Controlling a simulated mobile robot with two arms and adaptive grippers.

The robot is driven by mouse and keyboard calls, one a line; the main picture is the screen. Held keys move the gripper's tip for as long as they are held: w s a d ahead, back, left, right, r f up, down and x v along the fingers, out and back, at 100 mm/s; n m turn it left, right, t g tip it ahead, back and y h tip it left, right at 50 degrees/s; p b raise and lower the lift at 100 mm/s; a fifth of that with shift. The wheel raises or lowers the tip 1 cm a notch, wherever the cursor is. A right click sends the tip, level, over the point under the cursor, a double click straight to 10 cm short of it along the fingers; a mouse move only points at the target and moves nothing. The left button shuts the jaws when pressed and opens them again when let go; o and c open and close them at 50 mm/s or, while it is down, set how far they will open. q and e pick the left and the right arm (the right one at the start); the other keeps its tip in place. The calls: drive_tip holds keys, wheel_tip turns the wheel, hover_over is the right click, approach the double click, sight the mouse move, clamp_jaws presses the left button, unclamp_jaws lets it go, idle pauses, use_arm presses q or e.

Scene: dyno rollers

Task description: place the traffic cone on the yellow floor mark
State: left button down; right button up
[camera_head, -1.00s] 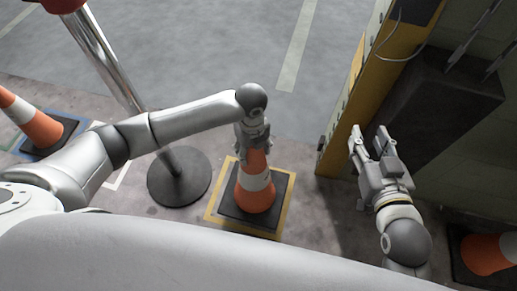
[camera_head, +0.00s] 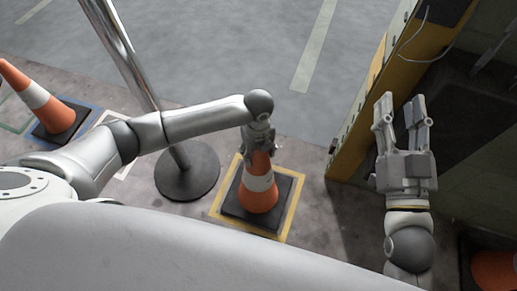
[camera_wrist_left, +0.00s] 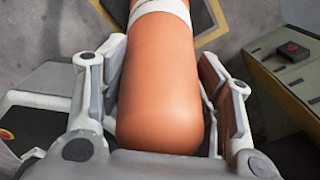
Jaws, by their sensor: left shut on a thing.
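An orange traffic cone (camera_head: 259,199) with a white band and dark square base stands upright inside the yellow floor mark (camera_head: 225,214), a square outline on the floor. The base looks within the outline, though the arm and cone hide part of its far side. My left gripper (camera_head: 260,146) is shut on the top of the cone. In the left wrist view the orange cone (camera_wrist_left: 160,90) lies between the two fingers, with a corner of the yellow mark (camera_wrist_left: 215,18) beyond. My right gripper (camera_head: 402,112) is open and empty, at the right by the yellow post.
A metal pole on a round dark base (camera_head: 187,172) stands just left of the mark. A second cone (camera_head: 36,97) stands on a blue outline at far left; another (camera_head: 495,271) is at lower right. A yellow post (camera_head: 350,150) rises right of the mark.

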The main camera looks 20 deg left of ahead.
use_arm(q)
drive_tip(key=shift+w+d, duration=0.1)
idle(0.3)
drive_tip(key=c, duration=0.9)
unclamp_jaws()
drive_tip(key=shift+f, duration=0.2)
drive_tip(key=o, duration=0.5)
drive_tip(key=shift+r, duration=0.1)
drive_tip(key=shift+c, duration=0.2)
